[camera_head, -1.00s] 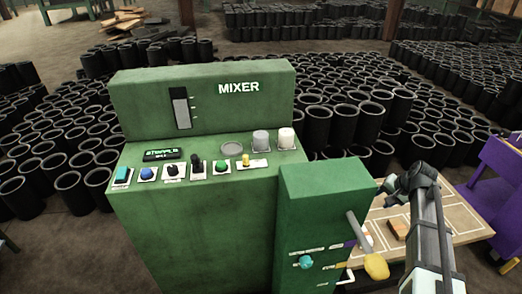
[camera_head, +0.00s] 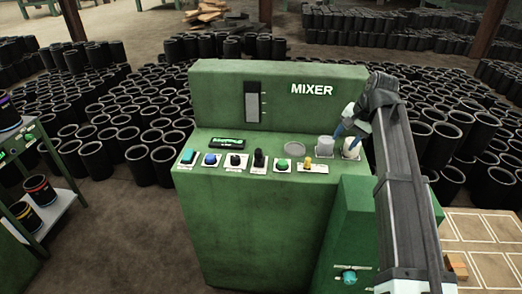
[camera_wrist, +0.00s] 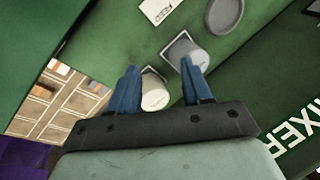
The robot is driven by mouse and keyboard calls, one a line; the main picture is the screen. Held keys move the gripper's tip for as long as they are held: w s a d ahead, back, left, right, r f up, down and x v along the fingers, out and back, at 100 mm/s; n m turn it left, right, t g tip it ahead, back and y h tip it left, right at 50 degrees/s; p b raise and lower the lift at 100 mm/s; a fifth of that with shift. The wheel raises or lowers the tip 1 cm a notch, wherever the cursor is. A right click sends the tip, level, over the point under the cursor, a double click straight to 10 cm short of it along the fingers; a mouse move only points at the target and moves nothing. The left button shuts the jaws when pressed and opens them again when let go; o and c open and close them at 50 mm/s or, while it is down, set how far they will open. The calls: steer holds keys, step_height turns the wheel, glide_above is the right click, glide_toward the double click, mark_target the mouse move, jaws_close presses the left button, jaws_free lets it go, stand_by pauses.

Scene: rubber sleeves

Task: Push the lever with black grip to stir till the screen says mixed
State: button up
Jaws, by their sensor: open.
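The green mixer (camera_head: 240,225) has a sloping panel with a row of controls. The lever with black grip (camera_head: 259,158) stands upright near the middle of that row. The small dark screen (camera_head: 228,143) at the panel's back left shows green text too small to read. My gripper (camera_head: 347,133) is open and empty above the panel's right end, close to the white cylinders and well right of the lever. In the wrist view, my blue fingers (camera_wrist: 160,82) are apart near two pale cylinders; contact cannot be told. The black grip is not clearly visible there.
A grey cylinder (camera_head: 325,147) and a white one (camera_head: 351,148) stand at the panel's right. A yellow-topped control (camera_head: 307,162) and green button (camera_head: 283,164) lie between them and the lever. The raised back board (camera_head: 225,92) rises behind. A green box (camera_head: 347,225) adjoins at right.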

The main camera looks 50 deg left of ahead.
steer(key=s+a+r+n, duration=0.1)
steer(key=s+a+r, duration=0.4)
steer(key=s+a, duration=0.4)
steer(key=n+h, duration=0.1)
steer(key=h, duration=0.1)
glide_toward(259, 149)
steer(key=shift+g, duration=0.3)
steer(key=f, duration=0.3)
steer(key=a+f, duration=0.1)
steer(key=f, duration=0.6)
steer(key=shift+s+a+f, duration=0.15)
steer(key=shift+a, duration=0.05)
jaws_close()
